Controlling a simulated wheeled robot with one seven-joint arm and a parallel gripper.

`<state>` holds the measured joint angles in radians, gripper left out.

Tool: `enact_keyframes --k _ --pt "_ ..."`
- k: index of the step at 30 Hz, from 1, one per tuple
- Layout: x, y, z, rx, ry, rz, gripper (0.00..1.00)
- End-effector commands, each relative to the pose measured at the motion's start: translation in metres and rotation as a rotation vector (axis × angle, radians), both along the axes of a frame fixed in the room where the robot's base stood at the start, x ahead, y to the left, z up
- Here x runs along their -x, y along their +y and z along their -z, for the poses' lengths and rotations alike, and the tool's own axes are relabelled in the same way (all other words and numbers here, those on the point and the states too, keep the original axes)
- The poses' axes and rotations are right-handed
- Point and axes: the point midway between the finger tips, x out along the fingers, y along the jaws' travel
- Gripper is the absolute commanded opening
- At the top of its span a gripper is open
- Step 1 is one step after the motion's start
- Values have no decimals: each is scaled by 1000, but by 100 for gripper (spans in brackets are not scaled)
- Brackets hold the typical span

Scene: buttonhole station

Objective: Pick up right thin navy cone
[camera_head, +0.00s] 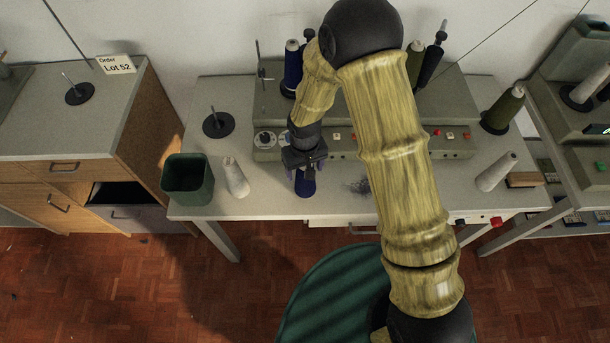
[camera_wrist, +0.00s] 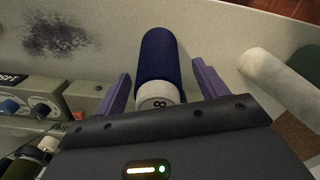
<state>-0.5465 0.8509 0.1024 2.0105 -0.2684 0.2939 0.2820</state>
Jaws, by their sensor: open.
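A navy cone (camera_head: 306,187) stands on the table near its front edge, directly under my gripper (camera_head: 306,168). In the wrist view the navy cone (camera_wrist: 160,62) lies between the two purple fingers of my gripper (camera_wrist: 161,86), its pale, numbered top towards the palm. The fingers are open, with a visible gap on each side of the cone. Another navy cone (camera_head: 293,67) stands at the back by the grey machine, partly hidden by my arm; more navy shows beside it.
A white cone (camera_head: 236,178) and a green bin (camera_head: 187,180) stand left of my gripper. The white cone also shows in the wrist view (camera_wrist: 279,80). The grey machine (camera_head: 345,143) is behind. A dark smudge (camera_head: 359,186) marks bare table to the right.

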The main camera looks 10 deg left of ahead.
Motion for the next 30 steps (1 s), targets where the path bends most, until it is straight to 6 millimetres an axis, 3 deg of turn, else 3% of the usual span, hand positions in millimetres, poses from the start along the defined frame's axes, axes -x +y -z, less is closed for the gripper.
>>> enact_keyframes --k 15,24,30 --pt "-1 -2 0 -1 -1 4 70" --pt "-1 0 0 -1 -1 1 13" --pt "0 0 0 -1 -1 -1 12"
